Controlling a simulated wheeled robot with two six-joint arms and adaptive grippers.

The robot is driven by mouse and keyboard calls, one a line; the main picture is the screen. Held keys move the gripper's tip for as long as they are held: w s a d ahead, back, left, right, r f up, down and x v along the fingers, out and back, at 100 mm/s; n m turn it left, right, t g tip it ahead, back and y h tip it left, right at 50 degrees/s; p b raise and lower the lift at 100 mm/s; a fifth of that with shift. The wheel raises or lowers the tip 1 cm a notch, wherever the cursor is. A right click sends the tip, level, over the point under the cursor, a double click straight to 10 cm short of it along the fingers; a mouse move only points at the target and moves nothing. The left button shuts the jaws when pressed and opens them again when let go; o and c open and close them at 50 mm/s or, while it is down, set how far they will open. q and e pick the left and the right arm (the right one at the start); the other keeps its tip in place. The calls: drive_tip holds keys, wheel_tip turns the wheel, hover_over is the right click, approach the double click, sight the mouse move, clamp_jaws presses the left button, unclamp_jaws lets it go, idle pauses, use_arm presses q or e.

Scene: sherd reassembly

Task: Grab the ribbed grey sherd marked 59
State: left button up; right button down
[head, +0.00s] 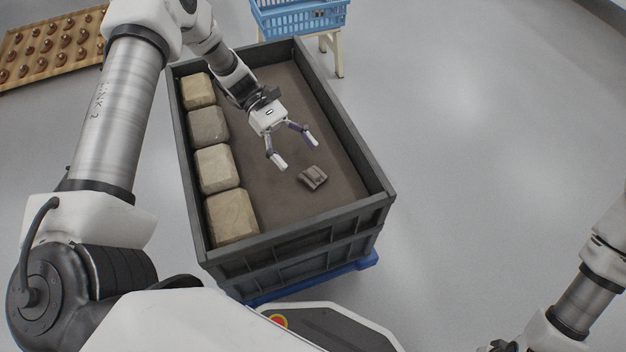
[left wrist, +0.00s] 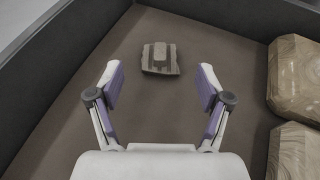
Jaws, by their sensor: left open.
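A ribbed grey sherd (head: 312,178) lies on the brown floor of a dark grey crate (head: 292,246), towards its near right part. In the left wrist view the sherd (left wrist: 160,59) lies beyond the fingertips, roughly centred between them. Its ribs show, but no number can be read. My left gripper (head: 296,152) is inside the crate, open and empty, with its fingers pointing towards the sherd and apart from it. Its two spread fingers also show in the left wrist view (left wrist: 160,82). My right arm is at the lower right; its gripper cannot be made out.
Several pale stone blocks (head: 214,168) line the crate's left wall. The floor around the sherd is clear. A blue basket (head: 300,18) on a stand is behind the crate, and a tray of brown objects (head: 50,48) is at the far left.

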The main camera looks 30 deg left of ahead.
sight(311, 171)
use_arm(q)
drive_tip(key=b+x, duration=0.3)
drive_tip(key=x, duration=0.2)
drive_tip(key=shift+d+f, duration=0.2)
drive_tip(key=shift+f, duration=0.1)
drive_tip(key=shift+s+d, duration=0.1)
drive_tip(key=shift+d, duration=0.2)
drive_tip(key=c, duration=1.3)
drive_tip(key=shift+o, duration=0.2)
